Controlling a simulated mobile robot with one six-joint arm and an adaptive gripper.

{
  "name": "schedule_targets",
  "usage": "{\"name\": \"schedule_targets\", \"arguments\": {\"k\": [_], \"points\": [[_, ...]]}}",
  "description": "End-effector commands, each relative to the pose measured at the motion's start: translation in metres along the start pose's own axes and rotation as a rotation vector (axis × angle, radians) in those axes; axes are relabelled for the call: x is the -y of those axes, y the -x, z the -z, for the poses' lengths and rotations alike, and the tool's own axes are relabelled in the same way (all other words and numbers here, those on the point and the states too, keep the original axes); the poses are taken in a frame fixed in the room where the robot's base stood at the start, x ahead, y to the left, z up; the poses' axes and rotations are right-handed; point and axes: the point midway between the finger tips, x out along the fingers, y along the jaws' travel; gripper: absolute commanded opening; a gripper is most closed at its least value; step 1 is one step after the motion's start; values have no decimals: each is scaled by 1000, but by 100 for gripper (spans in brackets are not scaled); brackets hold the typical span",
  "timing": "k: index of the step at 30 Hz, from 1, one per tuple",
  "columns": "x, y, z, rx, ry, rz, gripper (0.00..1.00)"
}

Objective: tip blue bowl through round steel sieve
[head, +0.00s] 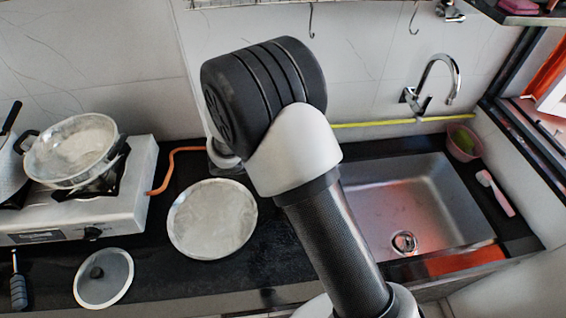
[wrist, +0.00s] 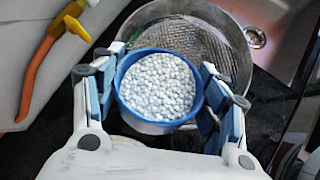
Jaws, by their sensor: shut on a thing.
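In the wrist view my gripper (wrist: 160,58) is shut on the blue bowl (wrist: 126,107), with one finger on each side of it. The bowl looks about level and is full of small white balls (wrist: 158,88). The round steel sieve (wrist: 215,48) shows its mesh below and beyond the bowl, and the bowl covers part of it. In the head view my arm hides the gripper and bowl. A round greyish steel piece (head: 212,218) lies on the counter there; I cannot tell whether it is the sieve.
The sink (head: 405,205) is to the right, with its tap (head: 437,85) behind. A stove (head: 80,205) with a steel pan (head: 70,150) is at left. A glass lid (head: 104,278) lies in front. An orange hose (wrist: 38,70) runs left of my gripper in the wrist view.

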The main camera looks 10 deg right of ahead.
Motion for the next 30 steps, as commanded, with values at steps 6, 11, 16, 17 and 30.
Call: {"name": "schedule_targets", "arguments": {"k": [6,11,16,17,30], "points": [[0,0,0,1,0,0,39],[0,0,-1,-1,-1,-1,39],[0,0,-4,-69,-30,-11,39],[0,0,-4,-81,-35,-13,39],[0,-1,-2,-110,-43,-18,39]]}}
